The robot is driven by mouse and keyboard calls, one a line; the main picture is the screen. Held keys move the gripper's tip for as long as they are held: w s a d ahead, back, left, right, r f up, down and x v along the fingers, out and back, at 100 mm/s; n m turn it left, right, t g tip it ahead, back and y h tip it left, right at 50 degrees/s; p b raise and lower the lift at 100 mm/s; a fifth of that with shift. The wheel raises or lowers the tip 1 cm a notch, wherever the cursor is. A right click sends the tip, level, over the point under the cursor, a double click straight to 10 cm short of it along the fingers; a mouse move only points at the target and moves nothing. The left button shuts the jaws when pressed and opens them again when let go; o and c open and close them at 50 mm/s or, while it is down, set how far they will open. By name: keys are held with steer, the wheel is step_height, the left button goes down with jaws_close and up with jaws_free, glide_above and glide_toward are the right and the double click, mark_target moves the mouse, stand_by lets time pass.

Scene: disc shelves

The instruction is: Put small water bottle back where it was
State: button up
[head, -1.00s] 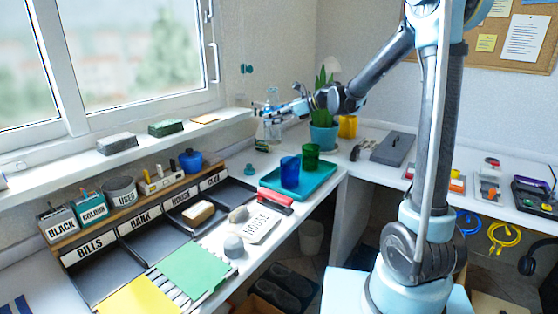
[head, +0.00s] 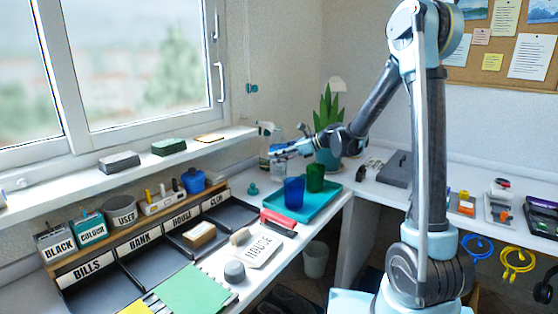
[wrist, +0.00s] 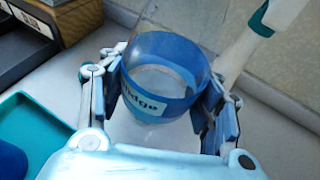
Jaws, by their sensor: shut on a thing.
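The small water bottle (wrist: 160,75) is clear with a blue band and a partly hidden label ending in "idge". In the wrist view it stands between the fingers of my gripper (wrist: 165,100), which is shut on it from both sides. In the head view my gripper (head: 284,149) is at the back corner of the counter, beyond the teal tray; the bottle (head: 276,138) is small and hard to make out there. I cannot tell whether its base touches the counter. A spray bottle with a teal trigger (wrist: 262,20) is close behind it in the wrist view.
The teal tray (head: 318,204) holds a blue cup (head: 293,191) and a green cup (head: 315,178). A potted plant (head: 328,158) stands beside my wrist. Labelled document trays (head: 100,285) line the left. White counter shows around the bottle.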

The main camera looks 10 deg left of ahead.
steer(key=shift+f, duration=0.85)
steer(key=o, duration=1.5)
steer(key=v, duration=1.2)
steer(key=shift+d, duration=0.1)
steer(key=s+d+f+n+h, duration=0.4)
steer(key=s+d+n, duration=0.2)
steer(key=s+d, duration=0.4)
steer(key=s+d+f+n+t+h, duration=0.1)
steer(key=s+d+f+n+h, duration=0.3)
steer(key=s+d, duration=0.7)
steer(key=s+d+f+n+t+h, duration=0.1)
steer(key=s+d+f+n+h, duration=0.4)
steer(key=d, duration=0.8)
steer(key=shift+s+n, duration=0.8)
steer(key=shift+s, duration=0.6)
steer(key=shift+s+n, duration=0.8)
steer(key=shift+s, duration=0.55)
